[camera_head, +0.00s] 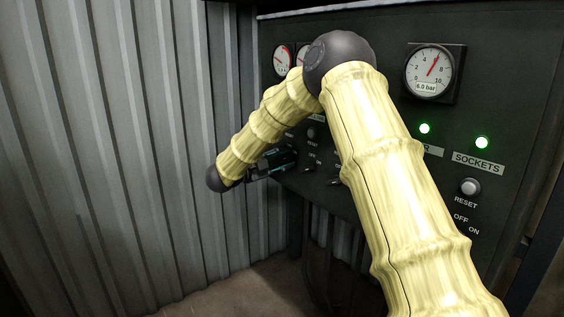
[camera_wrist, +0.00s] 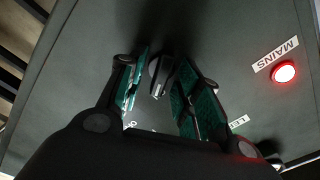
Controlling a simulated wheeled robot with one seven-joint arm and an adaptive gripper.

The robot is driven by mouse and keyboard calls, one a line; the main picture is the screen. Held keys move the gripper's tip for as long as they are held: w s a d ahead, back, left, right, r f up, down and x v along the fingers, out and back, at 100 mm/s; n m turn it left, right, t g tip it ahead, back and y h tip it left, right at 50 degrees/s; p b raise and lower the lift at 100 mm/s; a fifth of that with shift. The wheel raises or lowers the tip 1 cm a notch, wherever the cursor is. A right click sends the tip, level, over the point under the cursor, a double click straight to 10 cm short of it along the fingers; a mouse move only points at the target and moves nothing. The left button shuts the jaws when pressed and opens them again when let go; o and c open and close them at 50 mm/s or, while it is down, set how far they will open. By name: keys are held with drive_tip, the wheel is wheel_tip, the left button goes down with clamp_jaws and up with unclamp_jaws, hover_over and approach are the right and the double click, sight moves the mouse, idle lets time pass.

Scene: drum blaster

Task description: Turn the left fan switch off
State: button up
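In the wrist view a dark rotary switch knob (camera_wrist: 160,76) with a pale pointer line stands out from the panel between the two teal-padded fingers of my gripper (camera_wrist: 158,88). The fingers are apart, one on each side of the knob; I cannot tell whether either touches it. A partly hidden label (camera_wrist: 239,122), seeming to begin "LE", lies right of the fingers. In the head view my gripper (camera_head: 273,161) is at the left part of the dark control panel (camera_head: 389,108), and the switch between its fingers cannot be made out there.
A red lamp (camera_wrist: 284,72) sits beside the MAINS label (camera_wrist: 275,54). Other switches (camera_head: 308,170) lie right of my gripper. A pressure gauge (camera_head: 430,71), green lamps (camera_head: 424,128) and a SOCKETS reset button (camera_head: 469,187) are further right. A corrugated wall (camera_head: 120,140) stands left.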

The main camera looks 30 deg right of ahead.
drive_tip(key=shift+c, duration=0.2)
clamp_jaws()
